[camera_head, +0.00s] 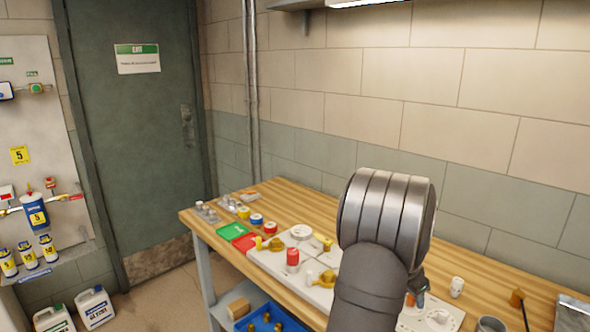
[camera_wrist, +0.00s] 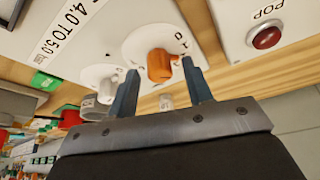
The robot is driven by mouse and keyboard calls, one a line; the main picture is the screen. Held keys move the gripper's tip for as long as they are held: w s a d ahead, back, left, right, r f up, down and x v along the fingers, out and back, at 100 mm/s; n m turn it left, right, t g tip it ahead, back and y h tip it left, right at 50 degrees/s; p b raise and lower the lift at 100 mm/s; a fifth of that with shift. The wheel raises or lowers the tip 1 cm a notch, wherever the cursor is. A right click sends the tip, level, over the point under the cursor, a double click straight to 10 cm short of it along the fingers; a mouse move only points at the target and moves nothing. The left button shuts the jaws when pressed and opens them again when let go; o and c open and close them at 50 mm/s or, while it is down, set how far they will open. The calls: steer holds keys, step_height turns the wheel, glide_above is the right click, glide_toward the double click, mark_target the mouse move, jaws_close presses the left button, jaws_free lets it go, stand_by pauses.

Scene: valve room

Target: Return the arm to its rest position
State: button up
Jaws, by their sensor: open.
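My arm rises in front of the wooden workbench (camera_head: 200,222) in the head view and hides part of its top. My gripper shows in the wrist view (camera_wrist: 160,88) with its two blue-grey fingers apart. An orange knob (camera_wrist: 159,66) on a round white plate lies beyond the fingertips, between them in the picture. I see no object held. In the head view my gripper is mostly hidden behind my arm; a dark part of it (camera_head: 418,284) shows at the right.
A red button (camera_wrist: 266,38) labelled POP sits on a white panel at the right of the wrist view. The bench top holds a red cylinder (camera_head: 292,257), a green mat (camera_head: 232,232) and a grey cup (camera_head: 490,324). A wall (camera_head: 480,90) stands behind the bench.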

steer(key=shift+s+d+n+t+y, duration=0.1)
steer(key=shift+n+t+y, duration=0.25)
steer(key=shift+n, duration=0.8)
steer(key=shift+n+t+y, duration=0.15)
steer(key=shift+n+t, duration=0.3)
steer(key=shift+n, duration=0.7)
steer(key=shift+d+n+t+y, duration=0.1)
steer(key=shift+n+t+y, duration=0.4)
steer(key=shift+n, duration=1.5)
steer(key=shift+v, duration=1.3)
